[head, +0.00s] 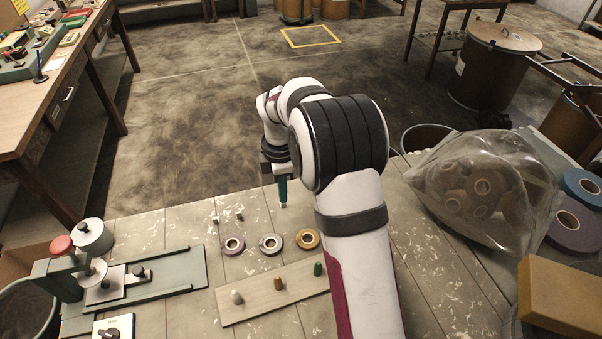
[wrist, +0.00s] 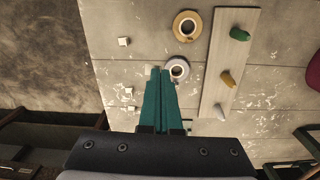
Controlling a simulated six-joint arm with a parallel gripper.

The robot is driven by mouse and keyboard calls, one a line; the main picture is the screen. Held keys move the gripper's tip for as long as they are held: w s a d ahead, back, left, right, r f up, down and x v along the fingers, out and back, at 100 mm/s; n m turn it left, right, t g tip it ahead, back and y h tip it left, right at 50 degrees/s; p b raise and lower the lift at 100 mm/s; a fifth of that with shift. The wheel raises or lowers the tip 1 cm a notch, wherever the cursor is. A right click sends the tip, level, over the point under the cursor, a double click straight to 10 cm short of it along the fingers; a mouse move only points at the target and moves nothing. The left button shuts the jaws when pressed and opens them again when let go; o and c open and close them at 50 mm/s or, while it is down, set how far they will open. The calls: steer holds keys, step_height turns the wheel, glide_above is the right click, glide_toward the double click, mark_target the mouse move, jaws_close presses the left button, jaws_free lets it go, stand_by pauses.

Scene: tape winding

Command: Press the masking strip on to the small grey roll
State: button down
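The small grey roll (head: 270,244) lies flat on the table between a purple roll (head: 232,245) and a gold roll (head: 307,239). In the wrist view the grey roll (wrist: 178,69) is just beyond and right of my fingertips, and the gold roll (wrist: 187,26) is farther up. Small whitish pieces (head: 239,215) lie behind the rolls, also in the wrist view (wrist: 124,41); I cannot tell whether one is the masking strip. My gripper (head: 283,203) points down above the table behind the rolls. Its teal fingers (wrist: 160,70) look closed together, with nothing visible between them.
A pale board (head: 262,304) with grey, gold and green pegs lies in front of the rolls. A green winding device (head: 150,285) stands at left. A clear bag of rolls (head: 480,190) and a yellow-brown box (head: 562,295) are at right. The table is bare around the whitish pieces.

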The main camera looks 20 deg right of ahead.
glide_above(262, 248)
step_height(262, 248, down, 3)
steer(key=shift+f, duration=3.45)
steer(key=shift+f, duration=0.35)
steer(key=c, duration=1)
jaws_free()
steer(key=shift+c, duration=0.2)
steer(key=o, duration=0.4)
